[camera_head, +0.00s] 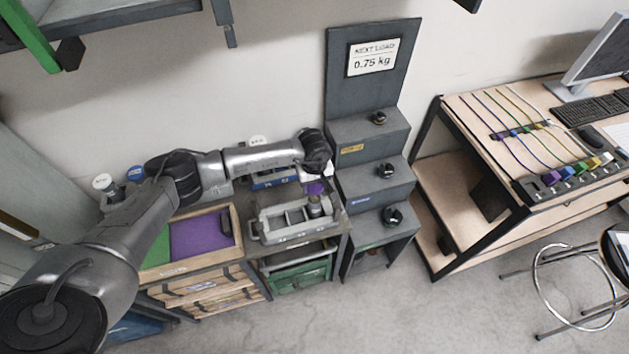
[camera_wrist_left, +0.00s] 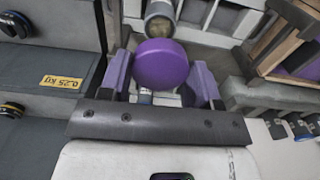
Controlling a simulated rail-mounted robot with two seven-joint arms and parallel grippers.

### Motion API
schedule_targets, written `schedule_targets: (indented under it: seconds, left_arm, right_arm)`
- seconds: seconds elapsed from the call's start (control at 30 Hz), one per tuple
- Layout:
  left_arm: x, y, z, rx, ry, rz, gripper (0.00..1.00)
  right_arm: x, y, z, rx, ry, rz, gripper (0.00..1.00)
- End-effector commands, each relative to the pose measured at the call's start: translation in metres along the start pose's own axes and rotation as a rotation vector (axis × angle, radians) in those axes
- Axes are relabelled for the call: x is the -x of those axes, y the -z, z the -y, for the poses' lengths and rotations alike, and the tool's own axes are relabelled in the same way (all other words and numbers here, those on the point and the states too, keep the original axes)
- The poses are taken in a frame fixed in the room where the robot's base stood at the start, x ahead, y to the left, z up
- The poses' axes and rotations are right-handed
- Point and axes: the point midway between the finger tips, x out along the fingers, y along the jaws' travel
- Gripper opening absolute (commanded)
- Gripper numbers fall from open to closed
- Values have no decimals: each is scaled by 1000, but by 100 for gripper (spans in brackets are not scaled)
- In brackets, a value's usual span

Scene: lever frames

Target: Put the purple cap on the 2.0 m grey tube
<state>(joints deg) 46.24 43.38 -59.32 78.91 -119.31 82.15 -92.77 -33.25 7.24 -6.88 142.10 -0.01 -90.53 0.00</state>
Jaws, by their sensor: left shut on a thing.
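My left gripper (camera_head: 316,183) is shut on the purple cap (camera_head: 315,189), above the right end of the grey rack. In the left wrist view, the round cap (camera_wrist_left: 161,65) lies between the two fingers of the gripper (camera_wrist_left: 161,78). A grey tube (camera_head: 314,207) stands in the rack just below the cap. Part of the tube (camera_wrist_left: 160,17) shows past the cap in the left wrist view. I cannot tell whether cap and tube touch, and no length marking on the tube is readable. My right gripper is out of view.
The grey rack (camera_head: 262,236) has several compartments. Stepped grey blocks with black knobs (camera_head: 386,170) stand close on the right. A wooden tray with a purple panel (camera_head: 205,235) is on the left. White-topped containers (camera_head: 103,182) stand behind my arm.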

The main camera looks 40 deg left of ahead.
Motion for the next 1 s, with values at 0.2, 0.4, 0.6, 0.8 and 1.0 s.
schedule_targets:
  seconds: [0.2, 0.4, 0.6, 0.8, 1.0]
  left_arm:
    - [-16, 0, 0, 0, 1, 0, 35]
    - [-33, 0, 0, -1, 0, 1, 35]
    - [-50, 0, 0, -1, 0, -1, 35]
    - [-56, 0, 0, -1, -1, -1, 35]
    - [-56, 0, 0, -1, -1, -1, 35]
  right_arm:
    - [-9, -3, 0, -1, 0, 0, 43]
    - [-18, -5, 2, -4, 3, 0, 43]
    - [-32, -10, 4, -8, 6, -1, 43]
    - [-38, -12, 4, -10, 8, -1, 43]
    - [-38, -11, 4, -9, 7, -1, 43]
